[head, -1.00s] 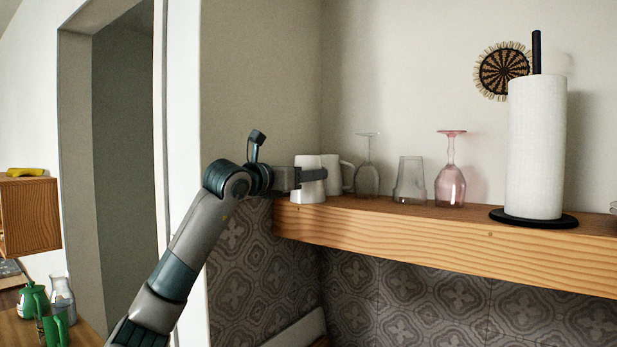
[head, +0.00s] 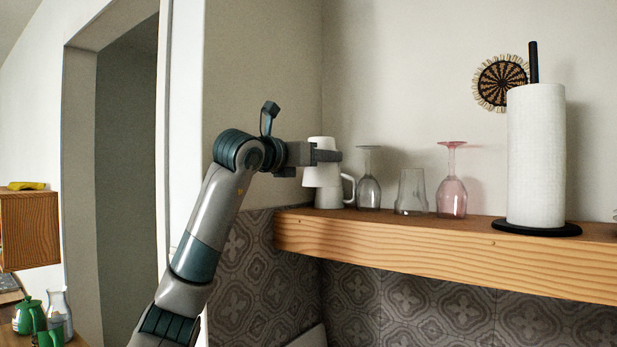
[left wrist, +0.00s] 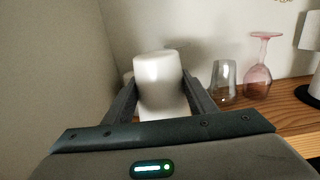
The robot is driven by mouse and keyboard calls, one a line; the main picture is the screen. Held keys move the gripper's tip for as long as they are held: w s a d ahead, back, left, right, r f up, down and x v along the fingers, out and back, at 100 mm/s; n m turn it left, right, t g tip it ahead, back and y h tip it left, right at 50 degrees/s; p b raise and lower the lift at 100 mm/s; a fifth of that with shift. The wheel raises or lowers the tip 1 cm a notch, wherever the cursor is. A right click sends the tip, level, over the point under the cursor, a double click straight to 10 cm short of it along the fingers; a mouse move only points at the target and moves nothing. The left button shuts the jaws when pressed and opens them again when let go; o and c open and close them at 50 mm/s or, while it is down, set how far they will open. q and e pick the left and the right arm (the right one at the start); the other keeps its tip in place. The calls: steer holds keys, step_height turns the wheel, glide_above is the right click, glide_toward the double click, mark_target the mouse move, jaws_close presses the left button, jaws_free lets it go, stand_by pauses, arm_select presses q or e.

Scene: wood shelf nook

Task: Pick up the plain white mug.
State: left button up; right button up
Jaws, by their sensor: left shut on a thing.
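My left gripper (head: 327,155) is shut on a plain white mug (head: 321,177), with one finger along each side of it. The mug looks upside down, narrower at the top, and is held a little above the shelf (head: 430,233). In the left wrist view the mug (left wrist: 160,85) sits between the fingers. A second white mug (head: 331,199) stands on the shelf behind and below it, its handle to the right; the held mug partly hides it. My right gripper is not in view.
Right of the mugs stand an upturned clear wine glass (head: 368,190), a clear tumbler (head: 411,190), an upturned pink wine glass (head: 452,195) and a paper towel roll (head: 536,155) on its black stand. A wall is close on the left.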

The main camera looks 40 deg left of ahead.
arm_select(q)
steer(key=s+d+r+b, duration=0.1)
steer(key=d+r, duration=0.3)
steer(key=d, duration=0.2)
steer(key=shift+s+d+b, duration=0.25)
steer(key=shift+d+b, duration=0.05)
steer(key=shift+d, duration=0.05)
stand_by(0.4)
